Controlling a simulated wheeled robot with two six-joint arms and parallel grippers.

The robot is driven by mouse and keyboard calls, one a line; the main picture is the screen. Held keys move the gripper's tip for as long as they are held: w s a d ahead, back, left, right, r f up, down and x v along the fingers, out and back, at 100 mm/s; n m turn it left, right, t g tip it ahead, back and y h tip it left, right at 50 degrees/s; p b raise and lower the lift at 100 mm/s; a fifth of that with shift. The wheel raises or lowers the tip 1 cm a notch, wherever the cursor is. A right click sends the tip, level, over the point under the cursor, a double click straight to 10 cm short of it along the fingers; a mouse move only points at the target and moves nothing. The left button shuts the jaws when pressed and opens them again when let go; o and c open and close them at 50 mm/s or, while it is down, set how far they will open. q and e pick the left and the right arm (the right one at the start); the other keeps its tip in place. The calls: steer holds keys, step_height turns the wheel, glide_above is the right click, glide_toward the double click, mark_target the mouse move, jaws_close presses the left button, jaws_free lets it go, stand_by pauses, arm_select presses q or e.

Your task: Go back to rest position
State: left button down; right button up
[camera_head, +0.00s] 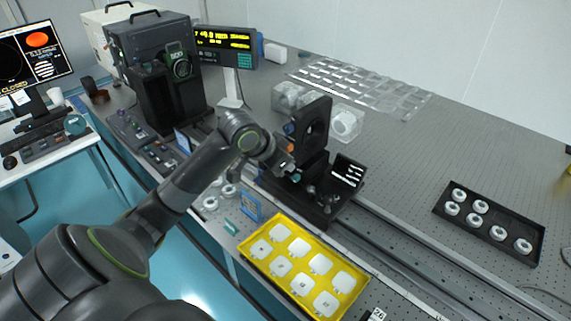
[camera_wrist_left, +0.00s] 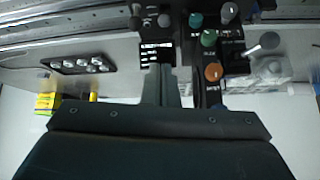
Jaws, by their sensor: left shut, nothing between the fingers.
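My left arm comes in from the lower left in the head view. Its gripper (camera_head: 290,172) is at the black optical mount (camera_head: 313,130) on the rail, close to its small knobs. In the left wrist view the gripper's fingers (camera_wrist_left: 168,88) are together with nothing between them, and the mount's green and orange knobs (camera_wrist_left: 210,55) show just beside them. I cannot tell whether the fingers touch the mount. My right gripper is in neither view.
A yellow tray (camera_head: 338,300) with several white pieces sits at the table's front edge. A black tray (camera_head: 440,211) with several white round parts lies at the right. Clear plastic boxes (camera_head: 346,124) stand behind the mount. A display (camera_head: 225,47) and dark instrument (camera_head: 160,75) stand at the back left.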

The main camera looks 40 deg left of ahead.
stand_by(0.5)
arm_select(q)
steer(key=s+d+f+n+g+y, duration=0.1)
steer(key=s+d+f, duration=0.1)
steer(key=s+f, duration=0.7)
steer(key=s+d+f+n+g+y, duration=0.1)
steer(key=s+d+f, duration=0.1)
steer(key=s+f, duration=0.65)
steer(key=s+n+g+y, duration=0.2)
steer(key=s, duration=1.1)
step_height(320, 180, down, 25)
steer(key=a+b, duration=0.1)
steer(key=b, duration=0.1)
steer(key=s+d+f+g+h+b, duration=0.1)
steer(key=s+f+g+b, duration=0.1)
steer(key=s+f, duration=1.3)
step_height(320, 180, down, 4)
steer(key=shift+r, duration=0.1)
